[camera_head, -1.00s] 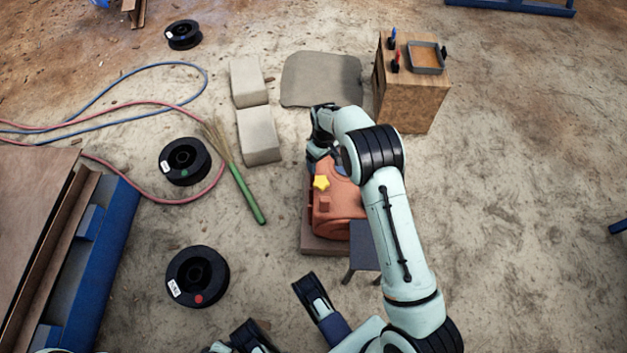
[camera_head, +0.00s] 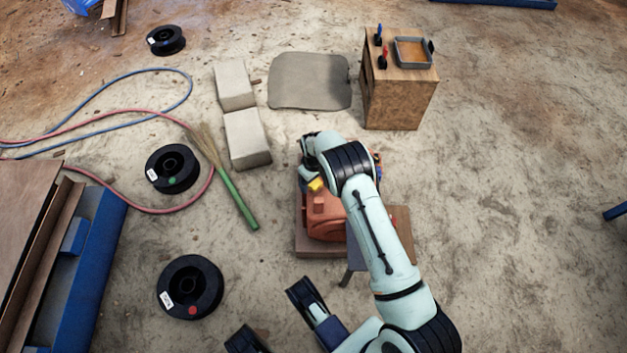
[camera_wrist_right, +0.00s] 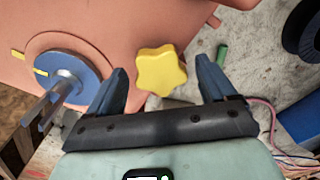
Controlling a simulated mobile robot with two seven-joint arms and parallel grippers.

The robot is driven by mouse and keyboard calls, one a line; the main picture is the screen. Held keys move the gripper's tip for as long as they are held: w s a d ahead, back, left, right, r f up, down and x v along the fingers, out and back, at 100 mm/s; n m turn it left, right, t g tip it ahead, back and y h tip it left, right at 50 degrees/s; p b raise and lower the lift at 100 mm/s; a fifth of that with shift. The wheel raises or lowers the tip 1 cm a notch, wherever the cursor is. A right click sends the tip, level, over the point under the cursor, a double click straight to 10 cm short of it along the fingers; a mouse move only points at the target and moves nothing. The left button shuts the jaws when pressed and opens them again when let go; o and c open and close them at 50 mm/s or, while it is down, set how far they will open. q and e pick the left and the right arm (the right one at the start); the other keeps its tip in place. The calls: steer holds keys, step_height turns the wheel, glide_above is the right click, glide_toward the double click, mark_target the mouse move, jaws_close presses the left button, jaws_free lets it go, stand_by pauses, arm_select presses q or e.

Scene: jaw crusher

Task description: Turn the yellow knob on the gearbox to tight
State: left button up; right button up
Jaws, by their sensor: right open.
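The yellow star-shaped knob (camera_head: 315,185) sits on the orange-red gearbox (camera_head: 325,225), partly under my right wrist in the head view. In the right wrist view the knob (camera_wrist_right: 160,70) lies between the fingertips of my right gripper (camera_wrist_right: 162,66), with gaps at both sides. The right gripper is open and holds nothing. The gearbox (camera_wrist_right: 120,22) fills the top left there. A blue disc (camera_wrist_right: 65,80) with a yellow mark and metal shafts is on it. Dark and blue parts of mine show at the bottom of the head view; the left gripper's opening is unclear.
The gearbox stands on a brown base (camera_head: 312,247). A wooden box (camera_head: 400,100) with a grey tray (camera_head: 412,53) stands behind right. Pale blocks (camera_head: 247,137), a green-handled broom (camera_head: 240,203) and black spools (camera_head: 190,287) lie left.

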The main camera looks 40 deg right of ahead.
steer(key=c, duration=1.1)
steer(key=shift+o, duration=0.2)
steer(key=shift+m, duration=0.4)
steer(key=m, duration=1.3)
steer(key=shift+m, duration=1.9)
